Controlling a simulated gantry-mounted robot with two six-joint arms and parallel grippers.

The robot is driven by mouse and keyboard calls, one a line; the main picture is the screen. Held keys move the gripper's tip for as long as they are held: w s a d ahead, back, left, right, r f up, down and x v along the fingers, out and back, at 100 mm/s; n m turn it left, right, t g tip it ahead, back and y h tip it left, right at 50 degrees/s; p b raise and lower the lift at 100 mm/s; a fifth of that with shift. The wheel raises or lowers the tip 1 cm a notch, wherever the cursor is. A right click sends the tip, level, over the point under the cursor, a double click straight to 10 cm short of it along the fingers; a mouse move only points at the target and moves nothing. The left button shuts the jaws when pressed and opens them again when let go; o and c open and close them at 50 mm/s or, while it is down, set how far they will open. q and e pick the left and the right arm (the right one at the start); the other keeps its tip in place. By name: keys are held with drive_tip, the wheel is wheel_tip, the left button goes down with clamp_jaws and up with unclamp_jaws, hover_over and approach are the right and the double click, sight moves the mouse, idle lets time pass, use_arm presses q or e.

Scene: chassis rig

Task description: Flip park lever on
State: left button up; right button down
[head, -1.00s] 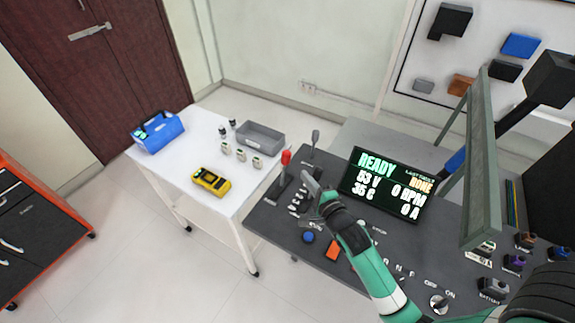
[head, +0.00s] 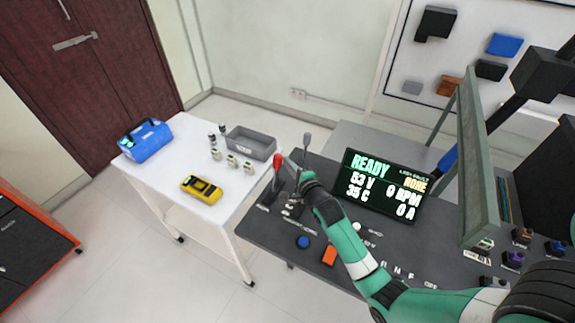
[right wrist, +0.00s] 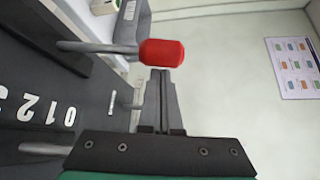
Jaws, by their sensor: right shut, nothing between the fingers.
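A lever with a red grip (head: 278,163) stands at the left end of the dark control panel (head: 330,190). A lever with a grey knob (head: 306,139) stands behind it. I cannot read which one is marked park. My right gripper (head: 289,162) is shut and empty, just right of the red grip in the head view. In the right wrist view the red grip (right wrist: 161,53) lies right at the tips of the shut fingers (right wrist: 160,72), and I cannot tell whether they touch. My left gripper is not in view.
A display (head: 383,185) reading READY stands behind my right arm. A blue button (head: 303,242) and an orange switch (head: 329,256) sit at the panel's front. A white table (head: 180,170) to the left holds a grey bin (head: 250,143), a yellow meter (head: 201,189) and a blue toolbox (head: 146,141).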

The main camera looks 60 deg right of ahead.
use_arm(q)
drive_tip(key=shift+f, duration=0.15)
use_arm(e)
drive_tip(key=shift+w+d+f, duration=0.1)
drive_tip(key=shift+w+d, duration=0.2)
drive_tip(key=shift+w, duration=0.1)
